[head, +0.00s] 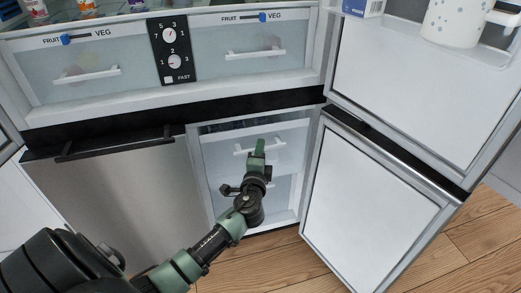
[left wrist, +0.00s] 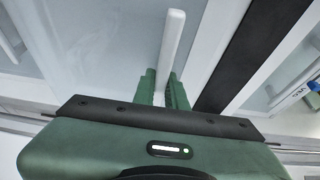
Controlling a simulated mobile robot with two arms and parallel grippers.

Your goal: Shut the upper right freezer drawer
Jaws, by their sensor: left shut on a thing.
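The upper right freezer drawer (head: 290,137) is in the compartment behind the open lower right door. It has a pale front and a white bar handle (head: 275,146). A dark strip shows above its front edge; I cannot tell exactly how far out the drawer stands. My left gripper (head: 259,147) is at this handle. In the left wrist view the white handle (left wrist: 172,45) runs between the green fingers (left wrist: 163,90), which are shut on it. My right gripper is not in view.
The lower right freezer door (head: 370,205) stands open to the right, with the upper fridge door (head: 410,95) open above it. The lower left steel door (head: 120,195) is shut. A lower drawer sits partly hidden behind my arm. Wooden floor (head: 270,265) is clear in front.

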